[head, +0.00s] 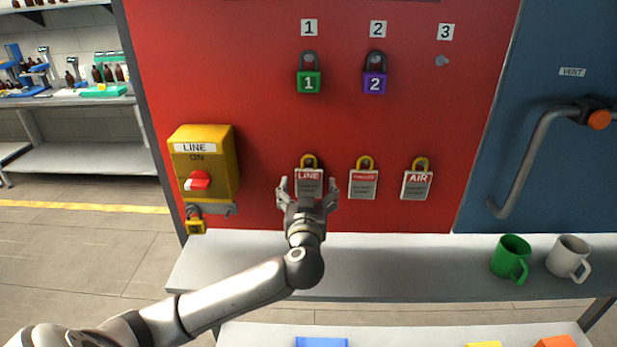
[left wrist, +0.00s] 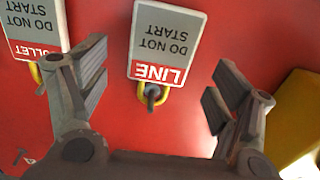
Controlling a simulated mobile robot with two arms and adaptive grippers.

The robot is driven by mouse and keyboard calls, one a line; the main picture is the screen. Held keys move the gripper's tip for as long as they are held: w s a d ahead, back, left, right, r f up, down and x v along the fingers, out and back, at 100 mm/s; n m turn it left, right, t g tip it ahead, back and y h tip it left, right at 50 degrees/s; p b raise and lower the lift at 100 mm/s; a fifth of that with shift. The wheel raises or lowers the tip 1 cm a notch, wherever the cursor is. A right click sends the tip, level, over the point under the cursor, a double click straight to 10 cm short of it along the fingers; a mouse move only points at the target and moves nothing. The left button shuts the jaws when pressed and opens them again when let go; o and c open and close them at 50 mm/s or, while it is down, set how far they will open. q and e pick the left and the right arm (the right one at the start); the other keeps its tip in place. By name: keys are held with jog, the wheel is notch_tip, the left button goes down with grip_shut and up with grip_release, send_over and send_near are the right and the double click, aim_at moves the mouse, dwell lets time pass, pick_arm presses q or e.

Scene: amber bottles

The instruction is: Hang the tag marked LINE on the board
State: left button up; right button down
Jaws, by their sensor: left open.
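The LINE tag (head: 309,177) is grey-white with a red band and a yellow loop. It hangs from a hook on the red board, leftmost of three tags. In the left wrist view the LINE tag (left wrist: 165,45) shows upside down, its yellow loop on a metal hook (left wrist: 152,92). My left gripper (head: 308,188) is open in front of this tag, one finger on each side. In the left wrist view both fingers of the left gripper (left wrist: 163,68) stand apart from the tag, with red board showing between. My right gripper is not in view.
Two more tags hang to the right, a middle one (head: 363,183) and AIR (head: 417,185). Padlocks 1 (head: 309,82) and 2 (head: 375,83) hang above; peg 3 (head: 442,61) is bare. A yellow LINE switch box (head: 205,165) is left. Mugs (head: 511,257) stand on the shelf (head: 400,262).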

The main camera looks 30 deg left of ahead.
aim_at(309, 177)
pick_arm(q)
jog(key=shift+p+x, duration=0.4)
jog(key=shift+x, duration=1.2)
jog(key=c, duration=1.1)
jog(key=shift+r, duration=0.25)
jog(key=shift+r, duration=0.35)
jog(key=v, duration=0.7)
